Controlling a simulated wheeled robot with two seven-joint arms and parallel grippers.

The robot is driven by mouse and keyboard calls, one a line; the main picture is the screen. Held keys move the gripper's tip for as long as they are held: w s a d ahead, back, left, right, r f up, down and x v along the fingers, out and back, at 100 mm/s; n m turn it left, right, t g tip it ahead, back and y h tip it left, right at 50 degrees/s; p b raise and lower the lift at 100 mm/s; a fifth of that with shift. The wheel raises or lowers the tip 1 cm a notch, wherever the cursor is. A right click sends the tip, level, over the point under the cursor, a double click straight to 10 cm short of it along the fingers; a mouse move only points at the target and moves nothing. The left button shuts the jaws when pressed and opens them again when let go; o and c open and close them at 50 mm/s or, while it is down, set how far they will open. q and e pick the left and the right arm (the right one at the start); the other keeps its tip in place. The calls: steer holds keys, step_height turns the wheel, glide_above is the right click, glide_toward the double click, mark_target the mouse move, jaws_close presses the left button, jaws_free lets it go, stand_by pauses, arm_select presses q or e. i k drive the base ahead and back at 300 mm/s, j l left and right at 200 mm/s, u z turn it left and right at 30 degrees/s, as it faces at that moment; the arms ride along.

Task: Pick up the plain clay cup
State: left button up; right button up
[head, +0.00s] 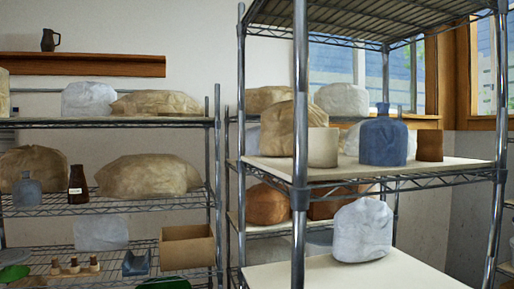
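Two plain cylindrical cups stand upright on the middle board of the right wire rack. One is a pale tan cup (323,148), just right of the front post and beside a wrapped brown bundle. The other is a darker brown cup (429,146), near the right end of the board. A blue bottle (383,140) stands between them. I cannot tell for sure which of the two is the plain clay cup. Neither of my grippers is in view.
The rack's front metal post (300,90) rises close to the tan cup. A white wrapped bundle (362,231) sits on the lower board (290,274). The left rack (110,122) holds bags, bottles and an open cardboard box (187,247). A dark jug (49,40) stands on a wall shelf.

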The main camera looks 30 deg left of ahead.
mark_target(322, 151)
steer(key=u, duration=0.6)
steer(key=j+z, duration=0.1)
steer(key=z, duration=0.65)
steer(key=k+j+z, duration=0.1)
steer(key=z, duration=0.3)
steer(key=j+z, duration=0.1)
steer(key=z, duration=0.25)
steer(key=k+j+z, duration=0.35)
steer(key=k+z, duration=0.35)
steer(key=k+j+z, duration=0.15)
steer(key=k+z, duration=0.2)
steer(key=k, duration=0.9)
